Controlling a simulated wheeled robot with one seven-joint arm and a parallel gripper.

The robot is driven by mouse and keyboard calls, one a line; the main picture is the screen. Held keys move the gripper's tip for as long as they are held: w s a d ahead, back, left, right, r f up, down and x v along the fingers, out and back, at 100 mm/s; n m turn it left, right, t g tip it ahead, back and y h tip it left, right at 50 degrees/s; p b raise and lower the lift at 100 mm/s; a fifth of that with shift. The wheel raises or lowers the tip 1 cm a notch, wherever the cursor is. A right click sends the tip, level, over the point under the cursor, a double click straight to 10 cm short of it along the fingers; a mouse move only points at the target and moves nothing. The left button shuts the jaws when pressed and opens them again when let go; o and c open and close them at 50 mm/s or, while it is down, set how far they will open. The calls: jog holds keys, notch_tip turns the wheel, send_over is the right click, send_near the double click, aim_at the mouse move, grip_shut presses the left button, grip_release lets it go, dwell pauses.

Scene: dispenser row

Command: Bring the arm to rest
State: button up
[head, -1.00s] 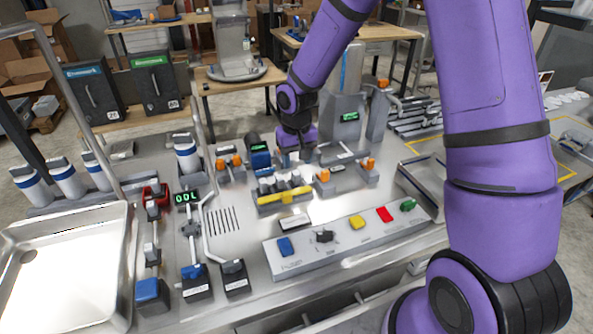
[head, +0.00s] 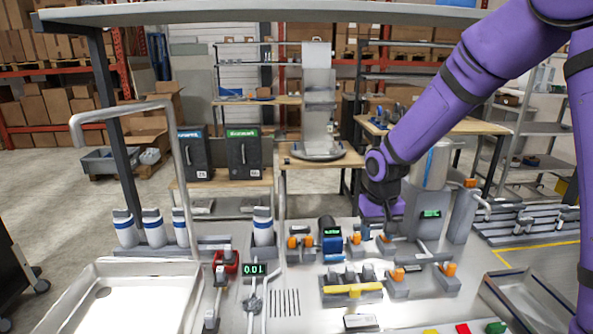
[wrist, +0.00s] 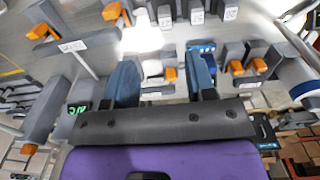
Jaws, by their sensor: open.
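My purple arm reaches in from the right side of the head view. My gripper (head: 388,232) points down over the back of the metal counter (head: 285,305), left of a grey dispenser with a green display (head: 430,213). In the wrist view my gripper (wrist: 163,80) shows two blue-grey fingers spread apart, with nothing held between them. The fingertips are hard to make out in the head view. I cannot tell how high they are above the counter.
Orange-tabbed fixtures (head: 397,275) and a small blue unit (head: 331,240) stand close around the gripper. A yellow bar (head: 352,289) lies in front. A metal sink (head: 130,265) is at left, white-and-blue cylinders (head: 154,228) behind it. A shelf (head: 260,13) spans above the counter.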

jog(key=s+d+r+t, duration=0.35)
jog(key=s+r, duration=0.85)
jog(key=r, duration=0.4)
jog(key=s+d+r, duration=0.1)
jog(key=s+r, duration=0.2)
jog(key=s, duration=0.5)
jog(key=s+d+r+t, duration=0.1)
jog(key=s+d+r, duration=0.1)
jog(key=s, duration=0.6)
jog(key=shift+s+r, duration=0.2)
jog(key=shift+r, duration=0.4)
